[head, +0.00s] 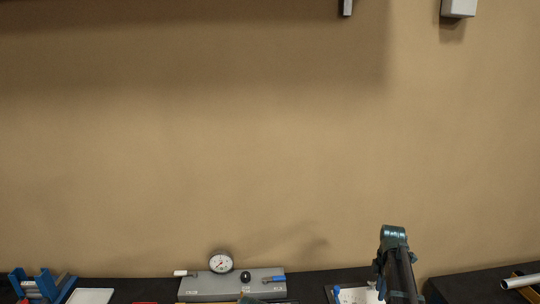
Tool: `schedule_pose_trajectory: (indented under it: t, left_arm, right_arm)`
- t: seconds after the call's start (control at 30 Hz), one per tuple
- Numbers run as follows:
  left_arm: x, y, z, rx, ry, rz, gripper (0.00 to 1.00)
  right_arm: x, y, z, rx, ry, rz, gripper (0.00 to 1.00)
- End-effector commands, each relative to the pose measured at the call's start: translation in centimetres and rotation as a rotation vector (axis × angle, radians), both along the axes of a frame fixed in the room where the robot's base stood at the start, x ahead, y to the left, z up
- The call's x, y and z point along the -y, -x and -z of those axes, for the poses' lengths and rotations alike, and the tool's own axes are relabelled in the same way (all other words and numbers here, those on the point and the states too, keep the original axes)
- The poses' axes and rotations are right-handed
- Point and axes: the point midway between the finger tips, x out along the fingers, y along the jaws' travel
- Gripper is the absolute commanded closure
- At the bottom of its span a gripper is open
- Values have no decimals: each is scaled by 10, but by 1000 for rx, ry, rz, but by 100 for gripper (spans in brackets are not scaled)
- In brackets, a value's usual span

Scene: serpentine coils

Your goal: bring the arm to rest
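My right arm (396,265) stands up from the bottom edge at the lower right of the head view. It is dark, with a teal rounded top. I cannot make out its fingertips or whether they are apart. Nothing is clearly seen held by it. My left arm and gripper do not show in the head view.
A dark bench runs along the bottom. On it are a grey panel (205,288) with a dial gauge (221,262), a blue rack (45,286), a white tray (90,296) and a metal tube (520,282). A grey box (459,7) is high on the bare tan wall (220,150).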

Motion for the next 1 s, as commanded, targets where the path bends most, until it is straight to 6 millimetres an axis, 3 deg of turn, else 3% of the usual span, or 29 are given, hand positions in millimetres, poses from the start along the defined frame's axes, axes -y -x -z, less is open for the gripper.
schedule_pose_trajectory:
  t: [0.37, 0.47, 0.6, 0.7, 0.9, 1.0]
  left_arm:
    - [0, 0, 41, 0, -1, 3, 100]
    - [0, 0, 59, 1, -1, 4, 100]
    - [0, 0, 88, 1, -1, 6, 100]
    - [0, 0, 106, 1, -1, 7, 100]
    - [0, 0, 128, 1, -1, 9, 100]
    - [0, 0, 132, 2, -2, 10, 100]
  right_arm:
    - [-115, 54, 41, -13, 20, 261, 62]
    - [-160, 85, 59, -14, 31, 384, 62]
    - [-226, 143, 88, -8, 54, 602, 62]
    - [-260, 183, 104, 2, 71, 753, 62]
    - [-299, 242, 126, 26, 91, 982, 62]
    - [-307, 257, 131, 35, 96, 1047, 62]
